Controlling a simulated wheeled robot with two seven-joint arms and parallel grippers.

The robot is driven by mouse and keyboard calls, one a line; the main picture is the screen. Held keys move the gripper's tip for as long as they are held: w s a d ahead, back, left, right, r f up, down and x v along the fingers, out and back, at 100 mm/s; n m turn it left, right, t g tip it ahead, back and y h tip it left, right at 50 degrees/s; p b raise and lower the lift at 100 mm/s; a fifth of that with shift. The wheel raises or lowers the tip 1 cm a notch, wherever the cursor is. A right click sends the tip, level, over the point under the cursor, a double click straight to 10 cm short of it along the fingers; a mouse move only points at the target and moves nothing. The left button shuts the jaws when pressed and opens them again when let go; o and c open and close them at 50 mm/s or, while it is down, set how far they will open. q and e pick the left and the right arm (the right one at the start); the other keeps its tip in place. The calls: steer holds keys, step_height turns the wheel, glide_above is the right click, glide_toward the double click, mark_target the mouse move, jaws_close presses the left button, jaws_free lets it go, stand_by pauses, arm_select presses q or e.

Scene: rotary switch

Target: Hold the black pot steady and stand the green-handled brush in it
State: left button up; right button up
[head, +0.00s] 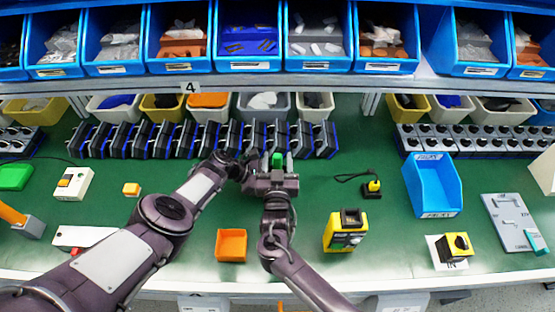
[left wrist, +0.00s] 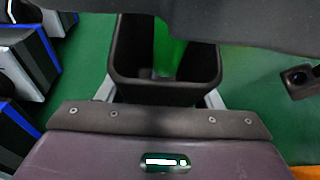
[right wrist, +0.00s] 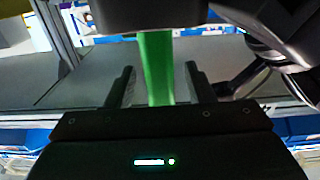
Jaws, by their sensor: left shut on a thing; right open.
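The black pot (left wrist: 165,92) is gripped by my left gripper (left wrist: 160,98), whose fingers show at its two sides in the left wrist view. The green-handled brush (left wrist: 172,50) stands inside the pot there, and its green handle also shows in the head view (head: 278,160). My right gripper (right wrist: 160,85) is open, with a finger on each side of the green handle (right wrist: 155,65) and visible gaps between. In the head view my right gripper (head: 277,178) covers the pot. The brush's lower end is hidden.
Several black-and-blue devices (head: 110,139) stand in a row just behind my grippers. An orange tray (head: 231,246), a yellow device (head: 346,231) and a blue bin (head: 432,186) lie on the green table. The table between the tray and the yellow device is taken up by my right arm.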

steer(key=s, duration=1.2)
steer(key=shift+w, duration=0.1)
arm_select(q)
steer(key=o, duration=1.1)
